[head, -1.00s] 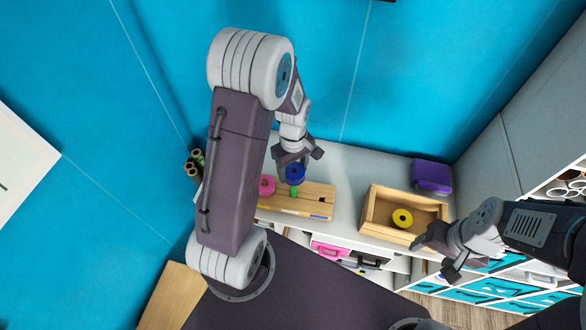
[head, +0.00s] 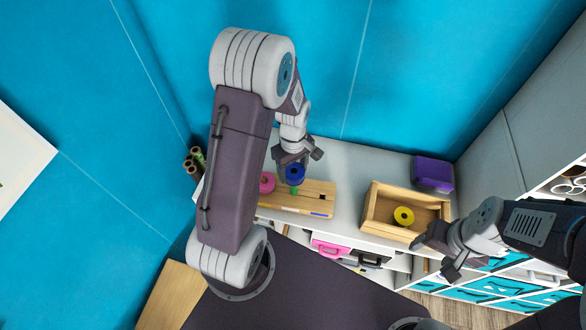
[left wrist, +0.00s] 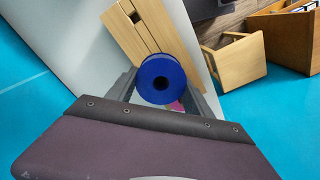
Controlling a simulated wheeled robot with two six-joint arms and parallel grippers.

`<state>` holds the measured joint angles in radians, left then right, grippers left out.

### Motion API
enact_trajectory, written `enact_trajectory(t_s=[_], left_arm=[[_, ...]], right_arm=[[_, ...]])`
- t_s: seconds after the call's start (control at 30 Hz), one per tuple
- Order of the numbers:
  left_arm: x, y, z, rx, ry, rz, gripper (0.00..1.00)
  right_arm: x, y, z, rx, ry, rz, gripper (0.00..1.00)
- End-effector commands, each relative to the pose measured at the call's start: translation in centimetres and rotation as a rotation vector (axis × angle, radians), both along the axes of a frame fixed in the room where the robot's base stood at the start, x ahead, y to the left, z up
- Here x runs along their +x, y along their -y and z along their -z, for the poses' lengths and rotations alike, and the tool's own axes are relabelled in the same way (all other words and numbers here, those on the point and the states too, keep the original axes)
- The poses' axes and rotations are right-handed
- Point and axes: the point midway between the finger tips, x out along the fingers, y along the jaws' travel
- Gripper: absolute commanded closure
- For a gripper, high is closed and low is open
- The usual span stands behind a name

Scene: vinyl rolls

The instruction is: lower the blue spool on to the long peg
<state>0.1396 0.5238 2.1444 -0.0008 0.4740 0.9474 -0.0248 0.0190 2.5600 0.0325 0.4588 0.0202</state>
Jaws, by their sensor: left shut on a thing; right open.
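My left gripper (head: 292,158) is shut on the blue spool (head: 295,173), which shows end-on between the fingers in the left wrist view (left wrist: 161,79). It is held over the wooden peg board (head: 318,203). A short green upright piece (head: 294,190), seemingly a peg, shows just below the spool in the head view; the spool hides its top. Whether the spool is around it or only above it, I cannot tell. A pink spool (head: 267,182) sits on the board to the left. My right gripper (head: 437,252) is open and empty, near the wooden box.
A wooden box (head: 371,210) with a yellow spool (head: 403,216) in it stands right of the board. A purple box (head: 433,173) is behind it on the white counter (head: 345,170). Several dark rolls (head: 194,160) stand at the left, by the blue wall.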

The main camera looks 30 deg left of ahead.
Motion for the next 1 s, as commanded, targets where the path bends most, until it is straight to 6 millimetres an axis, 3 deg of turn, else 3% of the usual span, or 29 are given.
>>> enact_trajectory(t_s=[0.53,1.0], left_arm=[[0.0,0.0,0.5,0.0,-0.001,0.0,1.0],[0.0,0.0,2.3,0.0,-0.001,0.0,1.0]], right_arm=[[0.0,0.0,0.4,0.0,0.0,0.0,0.37],[0.0,0.0,1.7,0.0,0.0,0.0,0.37]])
